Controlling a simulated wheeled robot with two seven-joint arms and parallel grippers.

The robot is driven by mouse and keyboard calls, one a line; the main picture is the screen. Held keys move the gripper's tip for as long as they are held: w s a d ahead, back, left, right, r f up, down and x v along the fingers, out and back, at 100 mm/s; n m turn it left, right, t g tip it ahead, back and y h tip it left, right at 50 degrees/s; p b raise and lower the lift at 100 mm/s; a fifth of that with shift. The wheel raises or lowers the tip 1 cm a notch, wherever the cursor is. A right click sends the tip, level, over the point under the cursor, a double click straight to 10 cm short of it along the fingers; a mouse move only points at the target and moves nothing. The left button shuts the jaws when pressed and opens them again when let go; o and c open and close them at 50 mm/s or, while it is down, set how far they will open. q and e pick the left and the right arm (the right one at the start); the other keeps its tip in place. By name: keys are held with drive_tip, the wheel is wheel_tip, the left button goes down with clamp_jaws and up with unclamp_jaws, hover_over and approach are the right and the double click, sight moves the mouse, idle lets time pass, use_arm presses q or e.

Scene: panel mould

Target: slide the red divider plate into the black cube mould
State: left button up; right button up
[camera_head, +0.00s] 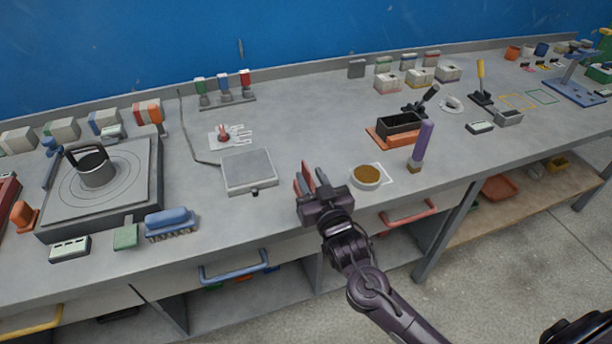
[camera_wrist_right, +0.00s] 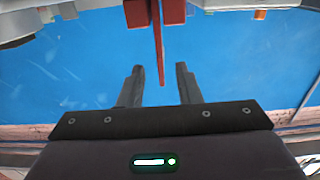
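A thin red divider plate (camera_head: 304,178) stands upright on the bench in the head view, partly hidden by my right gripper (camera_head: 314,172). In the right wrist view the red plate (camera_wrist_right: 159,45) shows edge-on, with wider red pieces on both sides at the top. Its free end reaches between the fingertips of the right gripper (camera_wrist_right: 160,75), with a visible gap on each side. The fingers are apart. The black cube mould (camera_head: 400,124) is an open black box on an orange base, to the right and farther back. My left gripper is not in view.
A bowl of brown material (camera_head: 366,175) sits just right of my gripper. A purple-handled tool (camera_head: 423,143) stands in front of the mould. A grey scale (camera_head: 249,170) lies left. A turntable with a pot (camera_head: 97,170) is far left. Bench surface between them is clear.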

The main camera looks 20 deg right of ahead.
sight(306, 166)
drive_tip(key=w, duration=0.3)
drive_tip(key=shift+w+a, duration=0.15)
drive_tip(key=shift+w, duration=0.15)
drive_tip(key=shift+s+r, duration=0.1)
drive_tip(key=shift+c, duration=0.3)
clamp_jaws()
drive_tip(key=shift+r, duration=0.1)
